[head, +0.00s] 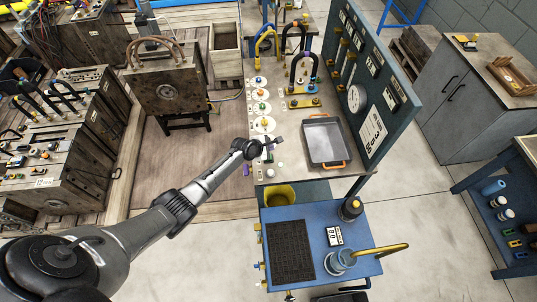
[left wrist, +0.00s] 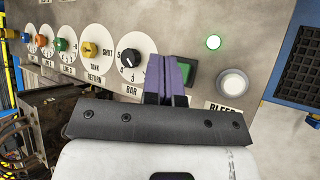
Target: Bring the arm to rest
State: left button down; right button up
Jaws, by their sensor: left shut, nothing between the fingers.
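My left gripper (head: 275,145) is at the end of my outstretched arm, close to the near end of a pale control panel (head: 265,172). In the left wrist view its purple-tipped fingers (left wrist: 168,78) are together, with nothing between them. They are in front of the panel face (left wrist: 195,25), between a black BAR knob (left wrist: 129,57) and a white button (left wrist: 233,83) marked BLEED. A dark green button (left wrist: 188,72) is partly hidden behind the fingers. I cannot tell whether the fingers touch the panel. My right gripper is not in view.
A lit green lamp (left wrist: 213,42) and a yellow knob (left wrist: 90,49) are on the panel. A grey tray (head: 325,142) with orange handles lies right of my gripper. A blue cart (head: 345,215) stands nearer. Wooden-sided blocks (head: 70,150) stand left; open floor (head: 420,215) is at right.

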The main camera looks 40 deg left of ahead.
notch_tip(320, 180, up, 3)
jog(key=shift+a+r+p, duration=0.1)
jog(key=shift+p, duration=1.1)
